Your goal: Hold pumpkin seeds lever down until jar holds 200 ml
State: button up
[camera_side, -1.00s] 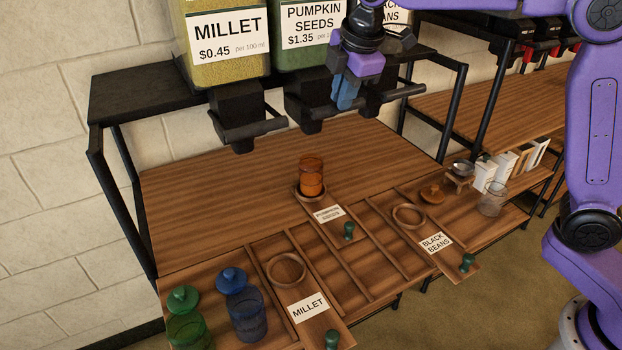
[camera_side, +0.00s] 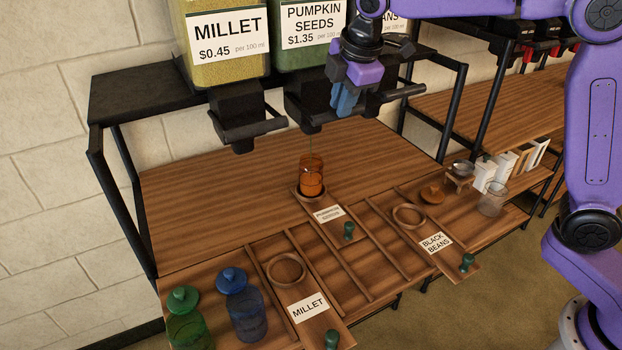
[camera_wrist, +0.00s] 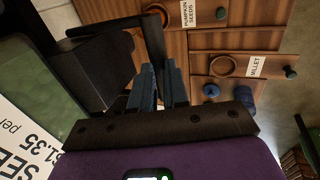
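The orange glass jar (camera_side: 311,180) stands open and upright in the round holder at the back of the pumpkin seeds slide (camera_side: 327,214). The fill level cannot be read. My gripper (camera_side: 343,108) is at the dispenser's dark lever (camera_side: 393,95), its blue fingers pointing down and covering part of it. In the wrist view my gripper (camera_wrist: 160,72) has its two fingers close together beside the dark lever (camera_wrist: 153,45). Whether they grip it is unclear.
The millet dispenser (camera_side: 238,110) stands to the left. Green (camera_side: 186,325) and blue (camera_side: 247,315) lidded jars stand at the front left. The millet (camera_side: 309,306) and black beans (camera_side: 436,244) slides have empty rings. An orange lid (camera_side: 432,194) lies at the right. The back tabletop is clear.

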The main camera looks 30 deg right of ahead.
jog(key=shift+f, duration=0.8)
dwell(0.4)
jog(key=shift+f, duration=0.2)
jog(key=shift+w+f, duration=0.1)
jog(key=shift+f, duration=0.15)
jog(key=shift+r, duration=0.1)
dwell(0.4)
jog(key=shift+r, duration=2.55)
